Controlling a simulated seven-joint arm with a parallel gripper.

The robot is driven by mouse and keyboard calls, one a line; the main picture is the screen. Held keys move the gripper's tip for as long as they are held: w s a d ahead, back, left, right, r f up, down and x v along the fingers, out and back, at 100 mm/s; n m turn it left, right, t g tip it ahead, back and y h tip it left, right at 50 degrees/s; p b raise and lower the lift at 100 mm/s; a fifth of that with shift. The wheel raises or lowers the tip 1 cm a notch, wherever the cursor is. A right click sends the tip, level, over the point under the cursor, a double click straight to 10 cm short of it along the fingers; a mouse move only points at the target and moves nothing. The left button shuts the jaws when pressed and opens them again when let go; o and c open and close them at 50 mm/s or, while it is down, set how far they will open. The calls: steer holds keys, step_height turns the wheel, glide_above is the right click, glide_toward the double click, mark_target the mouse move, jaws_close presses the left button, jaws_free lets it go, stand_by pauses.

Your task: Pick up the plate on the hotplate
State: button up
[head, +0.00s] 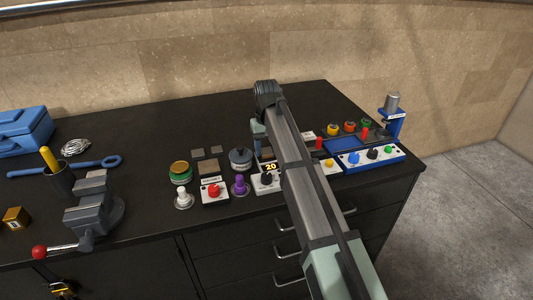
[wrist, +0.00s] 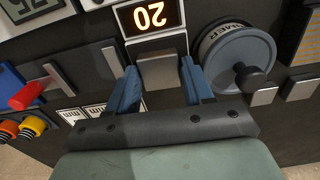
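My gripper (wrist: 160,82) is open. Its two blue fingers point down on either side of a flat grey metal plate (wrist: 160,72) in the wrist view. The plate lies against the white-framed unit with the lit "20" display (wrist: 150,17), which looks like the hotplate. I cannot tell whether the fingers touch the plate. In the head view my gripper (head: 259,138) is over the bench just behind the display unit (head: 268,180), and my arm and gripper hide the plate there.
A round grey lidded pot or dial (wrist: 237,55) with a dark knob stands close to the right finger in the wrist view. Button boxes (head: 370,157) fill the right; a vise (head: 92,205) stands left.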

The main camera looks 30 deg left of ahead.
steer(key=c, duration=0.8)
